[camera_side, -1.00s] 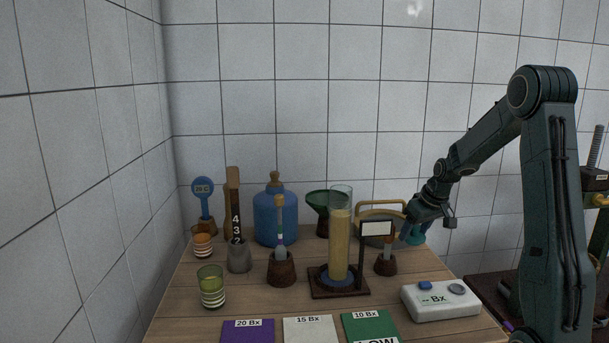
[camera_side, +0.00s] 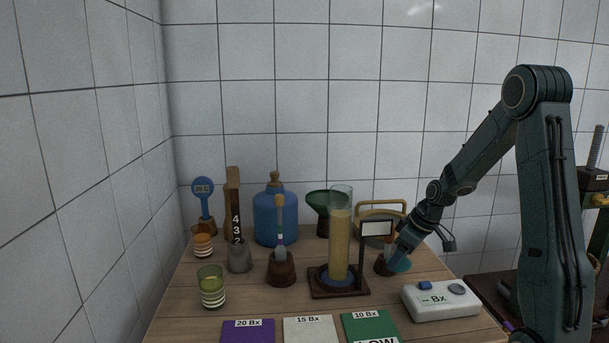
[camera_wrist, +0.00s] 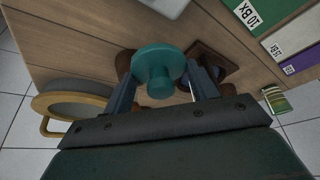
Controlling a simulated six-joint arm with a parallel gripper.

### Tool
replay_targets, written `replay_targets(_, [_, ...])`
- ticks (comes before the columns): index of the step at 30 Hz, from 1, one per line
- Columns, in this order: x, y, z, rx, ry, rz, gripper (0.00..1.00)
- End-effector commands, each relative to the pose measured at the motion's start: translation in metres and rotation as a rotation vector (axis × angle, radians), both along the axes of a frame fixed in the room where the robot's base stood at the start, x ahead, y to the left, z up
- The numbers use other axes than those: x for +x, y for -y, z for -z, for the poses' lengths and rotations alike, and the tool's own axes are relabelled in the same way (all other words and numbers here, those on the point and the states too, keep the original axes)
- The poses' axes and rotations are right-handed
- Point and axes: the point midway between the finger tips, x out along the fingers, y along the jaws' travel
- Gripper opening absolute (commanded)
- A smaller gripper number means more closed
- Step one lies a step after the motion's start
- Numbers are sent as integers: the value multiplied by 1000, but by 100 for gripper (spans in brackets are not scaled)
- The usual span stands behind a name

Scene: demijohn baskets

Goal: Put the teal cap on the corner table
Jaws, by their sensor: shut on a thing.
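The teal cap (camera_wrist: 157,66) is a round disc with a knob, held between the two fingers of my gripper (camera_wrist: 163,88) in the wrist view. In the side view the cap (camera_side: 399,265) shows below my gripper (camera_side: 402,253), which is shut on it. The cap overlaps a small brown pot (camera_side: 382,266) there; whether it touches the pot or the wood is unclear. The wooden corner table (camera_side: 180,318) stands against the tiled walls.
A white meter box (camera_side: 440,302) is at the front right. A tall cylinder (camera_side: 340,240) on a dark stand and a small white sign (camera_side: 376,228) are left of my gripper. Free wood lies between the pot and the meter.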

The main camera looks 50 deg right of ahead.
Motion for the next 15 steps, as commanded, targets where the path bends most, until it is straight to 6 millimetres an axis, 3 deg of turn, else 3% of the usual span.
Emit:
replay_targets(4, [0, 0, 16, 2, -2, 0, 33])
replay_targets(15, [0, 0, 27, 2, -2, 1, 33])
